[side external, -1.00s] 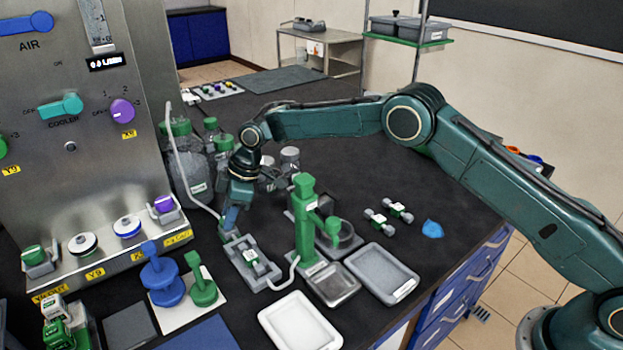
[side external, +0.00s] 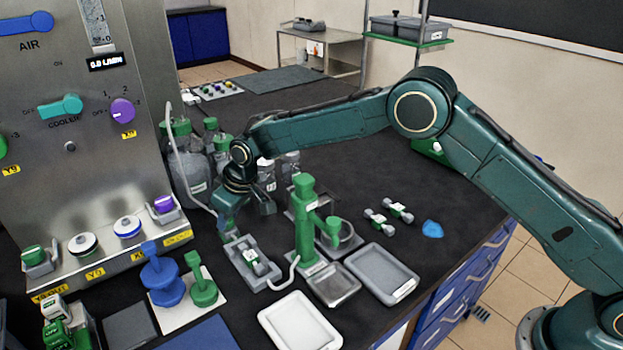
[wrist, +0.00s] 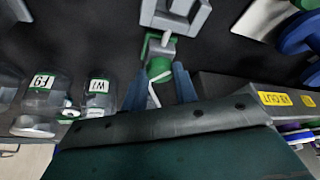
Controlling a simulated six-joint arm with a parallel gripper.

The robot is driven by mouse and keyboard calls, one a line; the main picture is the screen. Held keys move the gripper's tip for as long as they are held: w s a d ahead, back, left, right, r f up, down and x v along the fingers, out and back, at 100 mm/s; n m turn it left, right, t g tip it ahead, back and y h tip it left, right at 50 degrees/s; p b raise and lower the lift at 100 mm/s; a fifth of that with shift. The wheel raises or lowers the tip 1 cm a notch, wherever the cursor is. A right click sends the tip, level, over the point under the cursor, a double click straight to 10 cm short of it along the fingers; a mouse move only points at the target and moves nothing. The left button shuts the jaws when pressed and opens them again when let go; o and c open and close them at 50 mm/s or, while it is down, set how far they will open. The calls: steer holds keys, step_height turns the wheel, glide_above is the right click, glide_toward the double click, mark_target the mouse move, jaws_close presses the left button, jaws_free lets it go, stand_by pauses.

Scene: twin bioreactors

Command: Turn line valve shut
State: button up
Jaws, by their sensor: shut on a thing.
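The line valve (side external: 253,263) sits in a grey holder on the bench, left of the green stand. It has a pale body with green parts. My gripper (side external: 228,232) reaches down to the holder's back left end, tilted. In the wrist view, my blue-grey fingers (wrist: 159,82) stand either side of a green part of the line valve (wrist: 158,66) and are shut on it. A pale tube (wrist: 153,96) runs between the fingers. The grey holder (wrist: 174,18) lies beyond the fingertips. The exact contact is partly hidden in the side view.
The green stand (side external: 304,232) rises close to the right of the valve. Bottles (side external: 188,165) stand behind the gripper, with a tube (side external: 178,155) hanging beside them. The steel control panel (side external: 75,180) is at left. A white tray (side external: 300,322) and grey tray (side external: 382,273) lie in front.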

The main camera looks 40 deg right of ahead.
steer(key=m, duration=0.2)
steer(key=m+h, duration=0.2)
steer(key=m, duration=0.1)
steer(key=shift+a+m+t, duration=0.3)
steer(key=shift+t, duration=0.1)
steer(key=m+h, duration=0.2)
steer(key=m, duration=0.2)
steer(key=shift+a+m, duration=0.15)
steer(key=shift+m, duration=0.25)
steer(key=o, duration=1)
steer(key=shift+g, duration=0.3)
steer(key=shift+c, duration=0.2)
steer(key=shift+r, duration=0.15)
steer(key=v, duration=1.3)
steer(key=shift+s+r, duration=0.25)
